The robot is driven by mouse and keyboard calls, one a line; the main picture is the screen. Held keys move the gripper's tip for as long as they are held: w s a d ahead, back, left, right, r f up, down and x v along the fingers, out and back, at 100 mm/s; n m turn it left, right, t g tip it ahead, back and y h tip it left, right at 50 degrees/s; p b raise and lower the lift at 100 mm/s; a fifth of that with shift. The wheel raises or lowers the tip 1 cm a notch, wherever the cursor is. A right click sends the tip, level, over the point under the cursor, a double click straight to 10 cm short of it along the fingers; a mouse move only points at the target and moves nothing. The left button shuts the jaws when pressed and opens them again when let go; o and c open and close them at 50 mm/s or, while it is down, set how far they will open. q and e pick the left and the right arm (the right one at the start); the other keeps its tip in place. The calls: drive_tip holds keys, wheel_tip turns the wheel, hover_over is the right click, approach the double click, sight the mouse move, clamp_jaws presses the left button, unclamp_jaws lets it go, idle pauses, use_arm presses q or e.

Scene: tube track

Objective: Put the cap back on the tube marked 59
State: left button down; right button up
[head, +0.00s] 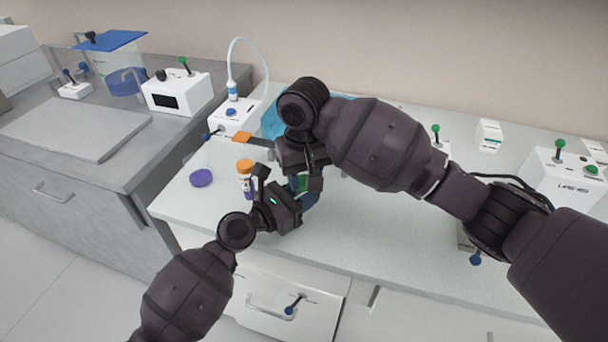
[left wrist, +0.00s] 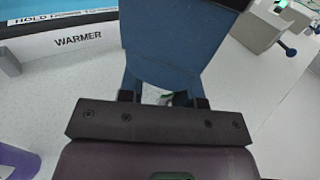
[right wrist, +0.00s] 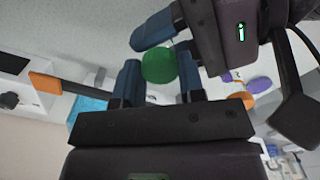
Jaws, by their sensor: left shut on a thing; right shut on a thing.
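My right gripper (right wrist: 158,78) is shut on a green cap (right wrist: 160,65), which shows between its blue fingers in the right wrist view. My left gripper (head: 302,193) is just in front of and below the right one in the head view, the two close together. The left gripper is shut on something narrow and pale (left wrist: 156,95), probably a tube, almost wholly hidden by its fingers. No number 59 is readable. I cannot tell whether cap and tube touch.
An orange-capped tube (head: 246,180) stands on the bench just left of my grippers, with a purple round object (head: 201,178) further left. A white device with a hose (head: 232,116) is behind.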

drive_tip(key=m, duration=0.5)
drive_tip(key=shift+a, duration=0.1)
drive_tip(key=m, duration=0.7)
drive_tip(key=shift+m, duration=0.3)
drive_tip(key=m, duration=0.3)
drive_tip(key=shift+m, duration=0.3)
drive_tip(key=o, duration=0.9)
drive_tip(key=shift+r, duration=2.2)
drive_tip(key=shift+r, duration=0.1)
drive_tip(key=shift+c, duration=0.4)
